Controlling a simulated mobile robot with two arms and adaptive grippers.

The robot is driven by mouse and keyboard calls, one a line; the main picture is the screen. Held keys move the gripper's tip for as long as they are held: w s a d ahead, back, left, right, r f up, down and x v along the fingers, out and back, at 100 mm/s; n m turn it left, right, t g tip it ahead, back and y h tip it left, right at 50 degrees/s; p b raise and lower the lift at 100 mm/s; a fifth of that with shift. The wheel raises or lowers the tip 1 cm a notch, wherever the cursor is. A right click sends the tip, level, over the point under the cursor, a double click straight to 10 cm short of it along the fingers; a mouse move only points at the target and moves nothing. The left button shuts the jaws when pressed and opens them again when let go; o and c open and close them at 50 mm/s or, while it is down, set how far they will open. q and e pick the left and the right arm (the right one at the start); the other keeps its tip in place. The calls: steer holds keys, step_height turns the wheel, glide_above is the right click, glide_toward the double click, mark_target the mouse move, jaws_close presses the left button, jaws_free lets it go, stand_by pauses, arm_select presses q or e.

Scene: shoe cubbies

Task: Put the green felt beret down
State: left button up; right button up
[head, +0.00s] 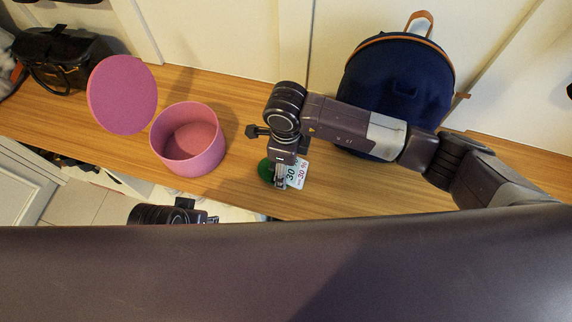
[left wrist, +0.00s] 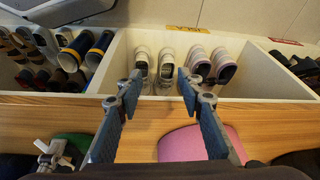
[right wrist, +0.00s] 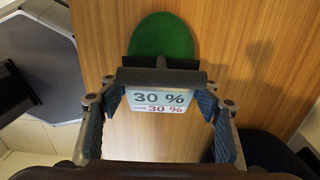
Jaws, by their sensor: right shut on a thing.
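The green felt beret (head: 265,170) shows at the bench's front edge, beside and partly behind my right gripper (head: 281,181). In the right wrist view the beret (right wrist: 160,35) lies beyond a black bar that hides its near part. Below the bar is a white card (right wrist: 158,101) reading 30 %. My right gripper (right wrist: 160,90) appears shut on this sign and its bar, one finger at each side; no finger visibly grips the beret. In the left wrist view the beret (left wrist: 72,141) is at lower left. My left gripper (left wrist: 158,85) is open and empty before the cubbies.
A pink round box (head: 188,160) stands open on the wooden bench (head: 345,195), its lid (head: 122,95) leaning beside it. A black bag (head: 60,60) is at far left, a navy backpack (head: 395,80) behind my right arm. Cubbies below hold shoes (left wrist: 142,68).

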steer(key=o, duration=1.3)
arm_select(q)
steer(key=shift+r, duration=0.15)
arm_select(e)
steer(key=shift+r, duration=0.15)
arm_select(q)
step_height(320, 180, down, 8)
steer(key=p, duration=0.2)
steer(key=shift+r+g, duration=0.15)
steer(key=shift+g, duration=0.15)
arm_select(e)
step_height(320, 180, up, 12)
steer(key=shift+f, duration=0.1)
